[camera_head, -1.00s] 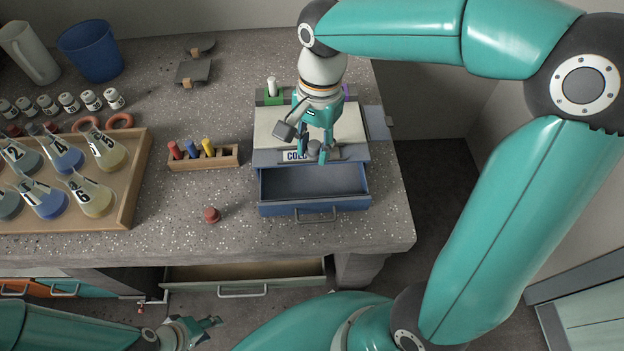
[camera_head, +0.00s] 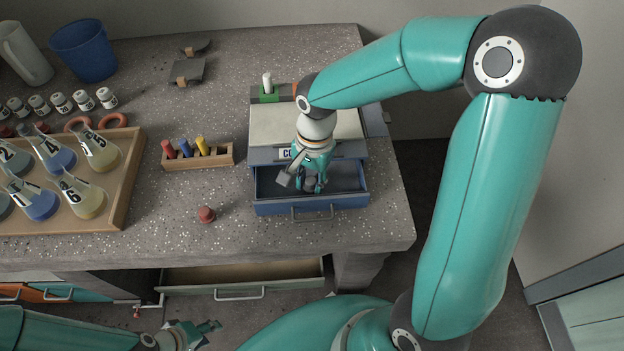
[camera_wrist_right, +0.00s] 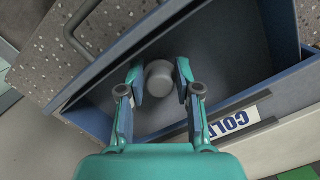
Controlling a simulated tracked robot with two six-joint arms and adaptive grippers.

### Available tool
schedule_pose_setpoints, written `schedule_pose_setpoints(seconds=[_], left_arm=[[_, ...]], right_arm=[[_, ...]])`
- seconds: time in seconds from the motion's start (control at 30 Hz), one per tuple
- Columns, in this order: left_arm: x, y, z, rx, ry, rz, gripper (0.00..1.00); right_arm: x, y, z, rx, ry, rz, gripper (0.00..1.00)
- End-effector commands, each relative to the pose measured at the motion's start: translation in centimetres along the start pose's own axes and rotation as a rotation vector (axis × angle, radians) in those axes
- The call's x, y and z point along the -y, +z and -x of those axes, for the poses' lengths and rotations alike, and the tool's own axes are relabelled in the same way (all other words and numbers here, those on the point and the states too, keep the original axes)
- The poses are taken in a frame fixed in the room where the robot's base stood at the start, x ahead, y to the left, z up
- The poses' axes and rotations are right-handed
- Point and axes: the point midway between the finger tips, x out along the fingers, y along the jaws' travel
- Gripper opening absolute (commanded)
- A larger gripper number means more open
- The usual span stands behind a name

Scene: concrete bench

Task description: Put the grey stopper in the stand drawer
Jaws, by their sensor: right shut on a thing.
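The grey stopper (camera_wrist_right: 159,78) is between the fingertips of my right gripper (camera_wrist_right: 158,85). In the head view my right gripper (camera_head: 311,186) is shut on the stopper and points down into the open stand drawer. The blue stand drawer (camera_head: 345,203) is pulled out at the front of the stand (camera_head: 345,125), below its "COLD" label, partly hidden by the gripper. In the wrist view the drawer's walls (camera_wrist_right: 290,78) surround the stopper, and the floor around it looks empty. My left gripper (camera_head: 205,331) is low at the bottom, away from the bench top; its jaw opening is unclear.
A red stopper (camera_head: 206,214) lies on the bench left of the drawer. A wooden rack (camera_head: 220,161) holds coloured pieces. A tray (camera_head: 122,190) of flasks stands at the left. An open bench drawer (camera_head: 225,285) is below the bench edge. Bare bench lies around the red stopper.

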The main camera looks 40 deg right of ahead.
Motion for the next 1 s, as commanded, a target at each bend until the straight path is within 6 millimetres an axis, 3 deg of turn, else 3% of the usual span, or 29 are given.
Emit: schedule_pose_setpoints(seconds=[0.2, 0.23, 0.3, 0.7, 0.87, 1.0], left_arm=[[0.1, 0.0, -0.3, 0.000, 0.000, 0.000, 0.40], [0.1, 0.0, -0.2, 0.000, 0.000, 0.000, 0.40], [0.1, 0.0, -0.2, 0.000, 0.000, 0.000, 0.40], [-0.1, 0.0, 0.1, 0.000, 0.000, 0.000, 0.40], [-0.2, 0.0, 0.5, 0.000, 0.000, 0.000, 0.40], [-0.3, 0.0, 1.0, 0.000, 0.000, 0.000, 0.40]], right_arm=[[0.0, 0.0, -0.3, 0.000, 0.000, 0.000, 0.17], [0.0, 0.0, -0.2, 0.000, 0.000, 0.000, 0.37], [0.0, 0.0, -0.1, 0.000, 0.000, 0.000, 0.44], [0.0, 0.0, 0.5, -0.001, -0.001, 0.000, 0.44], [0.1, 0.0, 2.7, -0.003, -0.004, -0.001, 0.44], [0.1, 0.0, 5.5, -0.003, -0.005, -0.001, 0.44]])
